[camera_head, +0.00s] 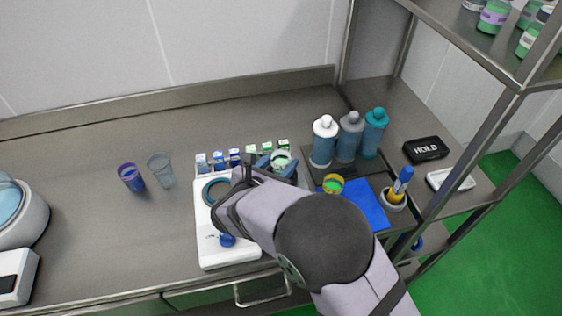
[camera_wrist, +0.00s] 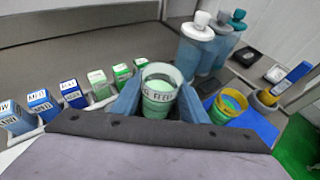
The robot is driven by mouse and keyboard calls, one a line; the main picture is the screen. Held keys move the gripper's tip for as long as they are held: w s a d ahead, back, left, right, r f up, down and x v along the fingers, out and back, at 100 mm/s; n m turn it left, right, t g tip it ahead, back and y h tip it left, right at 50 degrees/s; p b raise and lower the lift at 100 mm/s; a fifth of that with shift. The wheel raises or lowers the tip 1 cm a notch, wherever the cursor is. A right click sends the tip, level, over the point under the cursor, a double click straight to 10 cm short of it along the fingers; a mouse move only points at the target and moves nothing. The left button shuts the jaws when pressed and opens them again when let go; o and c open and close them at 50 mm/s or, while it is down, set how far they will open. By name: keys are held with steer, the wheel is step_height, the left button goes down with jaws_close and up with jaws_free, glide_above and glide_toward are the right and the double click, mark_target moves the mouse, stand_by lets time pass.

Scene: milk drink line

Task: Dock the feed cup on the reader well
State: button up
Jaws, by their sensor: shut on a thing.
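My gripper (camera_head: 279,167) is shut on a clear cup with pale green contents, which I take for the feed cup (camera_head: 282,157). In the wrist view the cup (camera_wrist: 160,88) stands roughly upright between the blue fingers, with dark lettering on its side, partly hidden. Its height above the counter is unclear. The reader is a white device (camera_head: 210,252) in the head view, left of the cup. Its round, dark-ringed well (camera_head: 214,190) is at the far end, partly hidden by my gripper, and looks empty. A blue knob (camera_head: 227,240) is at its near end.
Several small blue and green labelled cartons (camera_head: 218,160) stand in a row behind the reader. Three pump bottles (camera_head: 350,137) stand back right. A yellow-rimmed cup (camera_head: 333,184) is on a blue mat (camera_head: 370,205). Purple (camera_head: 131,178) and clear (camera_head: 160,170) cups stand left, with bare counter around.

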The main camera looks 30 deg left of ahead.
steer(key=shift+f+b, duration=0.6)
steer(key=shift+b, duration=0.05)
stand_by(0.6)
steer(key=o, duration=0.9)
steer(key=shift+s, duration=0.15)
steer(key=shift+p+v, duration=1.9)
steer(key=shift+v, duration=3.5)
